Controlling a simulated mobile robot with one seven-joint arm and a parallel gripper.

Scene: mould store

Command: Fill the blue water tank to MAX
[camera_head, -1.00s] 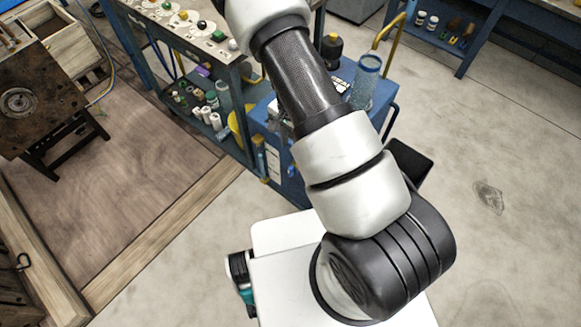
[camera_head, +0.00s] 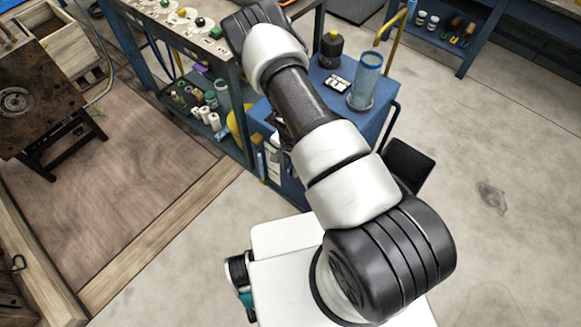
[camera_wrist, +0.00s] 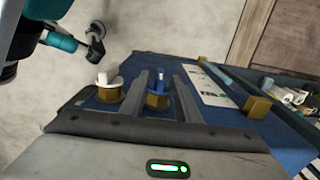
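A blue box-shaped unit (camera_head: 372,122) stands beyond my base, with a translucent blue cylinder (camera_head: 366,82) upright on top. No MAX mark or water level can be made out. In the wrist view, the unit's blue face (camera_wrist: 235,118) carries a blue-handled valve (camera_wrist: 158,97) and a white-handled valve (camera_wrist: 108,86), both on brass fittings. My gripper (camera_wrist: 161,80) is open, and the blue handle appears between its fingers. I cannot tell whether they touch it. My arm hides the gripper in the head view.
A yellow pipe (camera_head: 392,24) rises behind the cylinder. A dark bottle (camera_head: 331,48) stands on the unit. A shelved bench (camera_head: 185,60) with bottles adjoins it on the left. A black bin-like object (camera_head: 408,164) is at its right.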

